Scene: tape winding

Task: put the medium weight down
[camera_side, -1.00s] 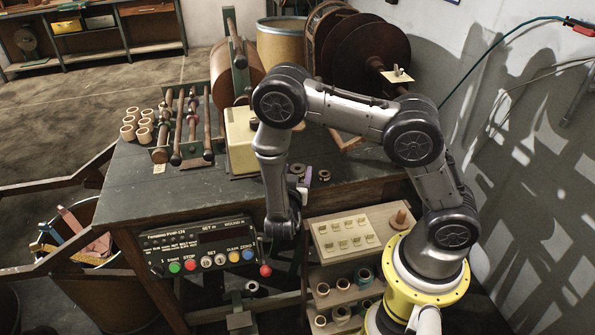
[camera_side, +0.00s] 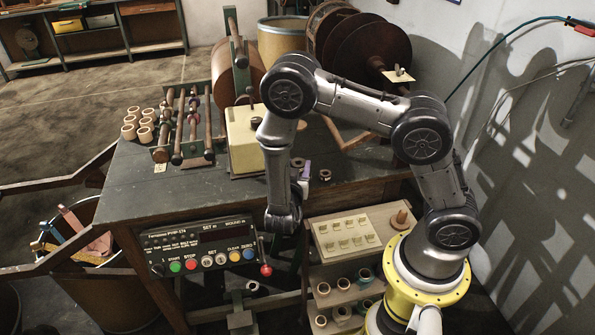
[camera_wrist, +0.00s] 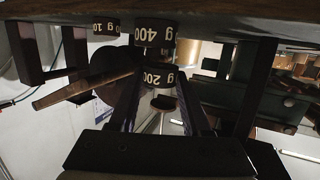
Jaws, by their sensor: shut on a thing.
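The medium weight (camera_wrist: 157,77), a dark cylinder with a pale band reading 200 g, is between the fingertips of my gripper (camera_wrist: 158,90) in the wrist view. That view looks upside down, with the bench at the top, and the weight appears held clear of the bench surface. A 400 g weight (camera_wrist: 154,33) and a partly seen smaller-looking weight (camera_wrist: 106,27) stand on the bench beyond it. In the side view, my gripper (camera_side: 305,170) shows as a small purple part at the bench's right side, mostly behind my wrist. A dark weight (camera_side: 325,175) stands just right of it.
The cream box (camera_side: 243,140) and the roller rack (camera_side: 185,125) stand left of my arm on the bench (camera_side: 140,190). A control panel (camera_side: 205,248) hangs at the front. A shelf unit (camera_side: 345,235) stands close by on the right. The front-left bench top is clear.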

